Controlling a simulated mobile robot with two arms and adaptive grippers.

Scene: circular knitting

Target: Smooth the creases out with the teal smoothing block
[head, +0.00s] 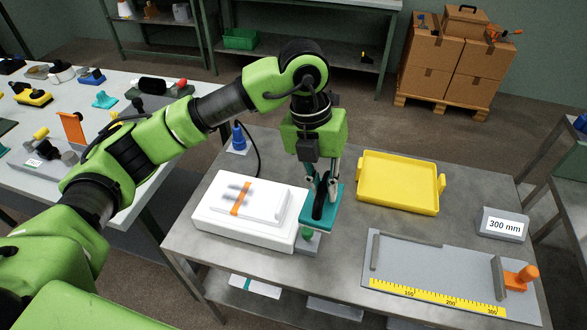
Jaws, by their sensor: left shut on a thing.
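My left gripper (322,186) points down and is shut on the dark handle of the teal smoothing block (334,218). The block is at the right end of a thick white pad (222,226). I cannot tell whether it touches anything below. On the pad lies a smaller white piece (268,203) with an orange band (241,198) across it. Faint grey marks, perhaps creases, show near the band. My right gripper is not in view.
A grey plate with a green knob (308,233) is just below the block. A yellow tray (398,204), a measuring fixture with a yellow scale (440,297) and a "300 mm" block (503,225) stand to the right. A blue bottle-like tool (238,138) with a cable stands behind the pad.

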